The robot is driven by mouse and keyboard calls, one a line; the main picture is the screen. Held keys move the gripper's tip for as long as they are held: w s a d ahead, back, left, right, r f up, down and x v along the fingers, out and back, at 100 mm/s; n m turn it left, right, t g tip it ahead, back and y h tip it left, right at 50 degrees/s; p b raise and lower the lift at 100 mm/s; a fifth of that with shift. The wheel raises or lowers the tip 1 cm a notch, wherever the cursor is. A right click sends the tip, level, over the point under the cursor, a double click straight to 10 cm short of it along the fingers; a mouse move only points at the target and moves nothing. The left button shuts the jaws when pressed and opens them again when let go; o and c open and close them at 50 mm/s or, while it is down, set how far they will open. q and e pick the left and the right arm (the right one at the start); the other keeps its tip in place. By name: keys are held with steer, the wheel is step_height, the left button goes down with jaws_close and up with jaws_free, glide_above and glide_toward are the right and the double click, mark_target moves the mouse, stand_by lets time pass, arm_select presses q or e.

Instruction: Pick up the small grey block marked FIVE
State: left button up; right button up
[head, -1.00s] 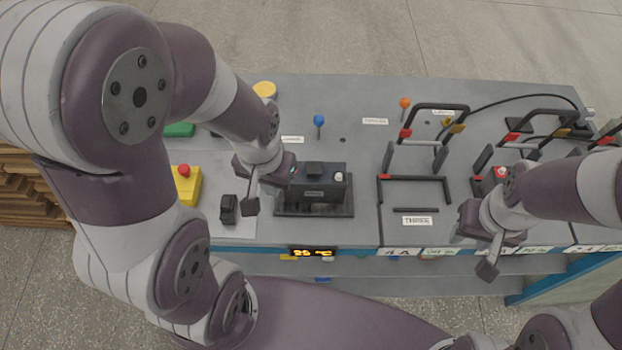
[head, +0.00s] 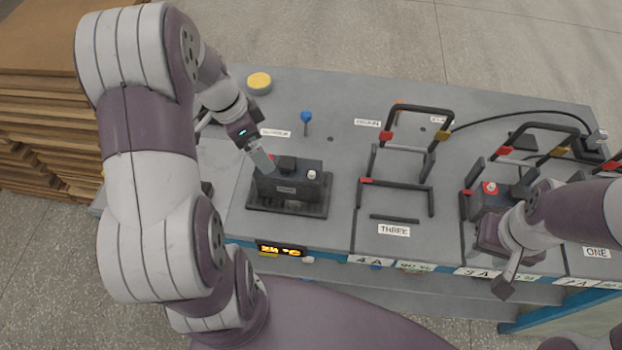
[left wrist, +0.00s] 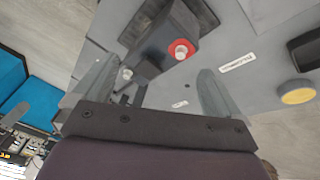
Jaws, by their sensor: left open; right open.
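A small dark grey block (head: 290,188) sits in a dark tray (head: 262,208) on the grey bench, with a white knob on its right end. Its front label is too small to read, and I cannot read FIVE anywhere. My left gripper (head: 264,163) is open at the block's back left corner; whether it touches is unclear. In the left wrist view the left fingers (left wrist: 155,82) are spread, with a dark block (left wrist: 168,42) bearing a red ring and white knob beyond them. My right gripper (head: 500,275) is open and empty near the bench's front edge.
A second block with a red top (head: 490,188) stands near the right gripper. Black upright handles (head: 398,180) rise behind the THREE label (head: 394,230). A blue knob (head: 306,117) and a yellow disc (head: 259,80) are at the back. Stacked boards (head: 40,140) stand left.

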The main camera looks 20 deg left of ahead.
mark_target(291, 174)
arm_select(q)
steer(key=d+m, duration=0.1)
steer(key=m, duration=0.1)
steer(key=w+d+r+m, duration=0.1)
steer(key=m, duration=0.2)
steer(key=shift+w+d+r+h, duration=0.1)
steer(key=shift+w+r+h, duration=0.05)
steer(key=shift+h, duration=0.25)
steer(key=shift+m, duration=0.5)
steer(key=x, duration=0.4)
steer(key=p+x, duration=0.1)
steer(key=x, duration=0.3)
steer(key=p+x, duration=0.1)
steer(key=x, duration=0.2)
steer(key=shift+f, duration=0.5)
steer(key=shift+w+f, duration=0.15)
steer(key=shift+f, duration=0.2)
jaws_close()
steer(key=shift+r, duration=0.15)
arm_select(e)
steer(key=shift+w+d+r, duration=0.1)
steer(key=shift+d+r, duration=0.05)
steer(key=shift+r, duration=0.35)
steer(key=shift+w+d+r, duration=0.1)
steer(key=shift+r, duration=0.4)
